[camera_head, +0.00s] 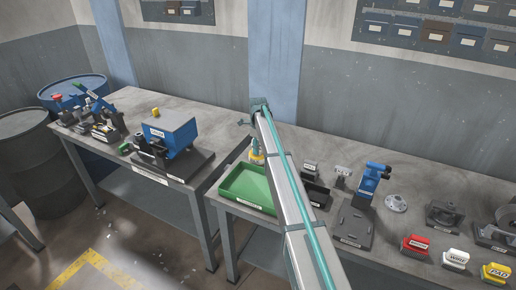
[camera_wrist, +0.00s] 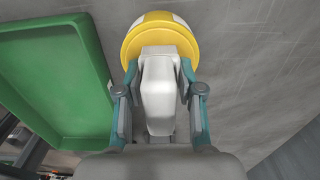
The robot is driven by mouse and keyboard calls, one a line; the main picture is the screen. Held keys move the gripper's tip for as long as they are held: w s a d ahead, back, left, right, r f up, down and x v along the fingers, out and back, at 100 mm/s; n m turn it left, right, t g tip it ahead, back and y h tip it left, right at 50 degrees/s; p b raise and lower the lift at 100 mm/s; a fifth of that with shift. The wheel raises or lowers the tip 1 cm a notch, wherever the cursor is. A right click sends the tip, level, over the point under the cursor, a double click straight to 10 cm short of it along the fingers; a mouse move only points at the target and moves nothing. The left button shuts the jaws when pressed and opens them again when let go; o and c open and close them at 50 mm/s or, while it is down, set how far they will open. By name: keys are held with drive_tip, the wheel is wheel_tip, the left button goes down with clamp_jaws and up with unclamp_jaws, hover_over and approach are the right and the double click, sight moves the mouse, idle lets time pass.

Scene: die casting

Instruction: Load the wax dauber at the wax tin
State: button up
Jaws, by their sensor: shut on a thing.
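My gripper (camera_wrist: 160,92) is shut on a pale grey-white block-like handle, which I take to be the wax dauber (camera_wrist: 158,100). A round yellow thing with a whitish top, probably the wax tin (camera_wrist: 133,42), lies just past the handle's far end in the wrist view. I cannot tell whether the two touch, and the dauber's working end is hidden. In the head view the yellow thing (camera_head: 257,159) shows beside the green tray, below my wrist, partly covered by my arm.
The green tray (camera_head: 231,194) is close on the left. To the right stand a dark bin (camera_head: 318,198), a blue device (camera_head: 373,178), a dark plate (camera_head: 353,226) and red (camera_head: 415,243), white (camera_head: 456,257) and yellow (camera_head: 495,271) labelled blocks. A gap separates the left table.

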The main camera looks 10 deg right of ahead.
drive_tip(key=shift+r, duration=0.1)
idle(0.3)
drive_tip(key=shift+r+p, duration=1.45)
drive_tip(key=shift+r, duration=1.95)
